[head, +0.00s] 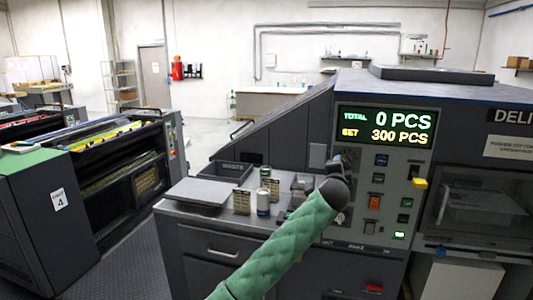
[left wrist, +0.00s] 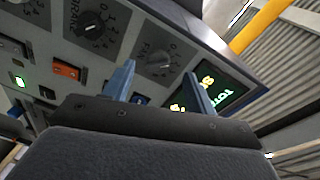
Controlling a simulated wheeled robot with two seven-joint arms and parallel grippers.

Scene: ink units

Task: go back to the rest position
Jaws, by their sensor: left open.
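My left arm, in a green quilted sleeve, reaches up from the bottom of the head view. Its dark gripper (head: 338,168) is in front of the left part of the control panel (head: 388,183), and the fingers are hard to make out there. In the left wrist view the two blue fingers of my left gripper (left wrist: 157,72) are apart with nothing between them. Behind them are rotary knobs (left wrist: 92,26), an orange switch (left wrist: 66,71) and part of the lit display (left wrist: 228,90). My right gripper is in neither view.
The display (head: 387,126) reads total 0 PCS and set 300 PCS. Cans (head: 263,202), small boxes and a dark tray (head: 232,172) stand on the cabinet top below the arm. A machine marked 4 (head: 58,200) is at left. Open floor lies between.

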